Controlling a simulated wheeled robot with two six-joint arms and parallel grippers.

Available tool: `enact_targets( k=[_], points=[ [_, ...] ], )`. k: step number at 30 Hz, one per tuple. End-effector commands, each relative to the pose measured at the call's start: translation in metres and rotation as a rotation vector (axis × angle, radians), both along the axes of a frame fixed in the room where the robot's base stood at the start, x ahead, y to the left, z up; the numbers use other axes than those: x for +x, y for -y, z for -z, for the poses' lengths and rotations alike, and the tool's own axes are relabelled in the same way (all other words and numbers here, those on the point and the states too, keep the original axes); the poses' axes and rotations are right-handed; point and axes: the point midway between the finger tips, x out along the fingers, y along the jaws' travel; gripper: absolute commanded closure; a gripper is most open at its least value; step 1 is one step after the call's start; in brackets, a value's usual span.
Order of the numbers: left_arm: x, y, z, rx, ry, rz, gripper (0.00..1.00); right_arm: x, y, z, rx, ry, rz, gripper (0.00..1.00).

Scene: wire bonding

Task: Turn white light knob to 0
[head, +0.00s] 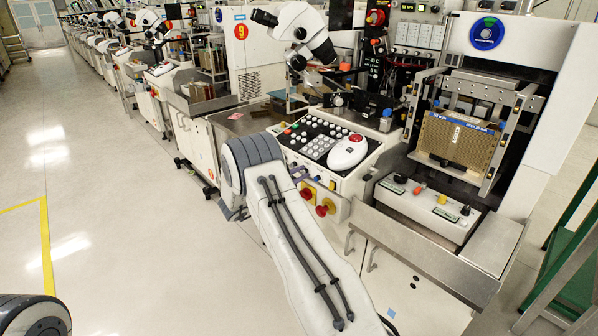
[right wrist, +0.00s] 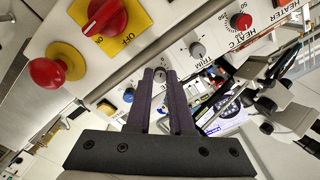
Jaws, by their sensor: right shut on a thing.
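My right gripper (right wrist: 160,76) has its two dark fingers closed around a small grey knob (right wrist: 160,73) on the machine's front panel in the right wrist view. Only the knob's end shows between the fingertips. Its label and its pointer setting cannot be read, so I cannot confirm from the lettering that it is the white light knob. My left gripper is not in view.
The white button console (head: 318,143) stands above the panel. The floor at left is clear.

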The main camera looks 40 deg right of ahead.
Motion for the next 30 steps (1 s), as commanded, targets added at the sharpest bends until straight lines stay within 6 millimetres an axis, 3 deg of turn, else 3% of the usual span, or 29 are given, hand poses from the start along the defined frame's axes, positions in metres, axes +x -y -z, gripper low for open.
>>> enact_targets(
  k=[20,21,23,30],
  points=[
    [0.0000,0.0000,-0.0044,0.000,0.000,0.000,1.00,0.0012,-0.0020,0.0019,-0.002,-0.071,-0.005,1.00],
    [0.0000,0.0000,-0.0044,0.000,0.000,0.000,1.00,0.0012,-0.0020,0.0019,-0.002,-0.071,-0.005,0.76],
    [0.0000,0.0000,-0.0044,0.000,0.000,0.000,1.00,0.0010,-0.0018,0.0018,-0.003,-0.071,-0.005,0.53],
    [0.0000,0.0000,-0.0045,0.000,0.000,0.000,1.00,-0.0001,0.0000,0.0010,-0.004,-0.069,-0.001,0.50]
  ],
)
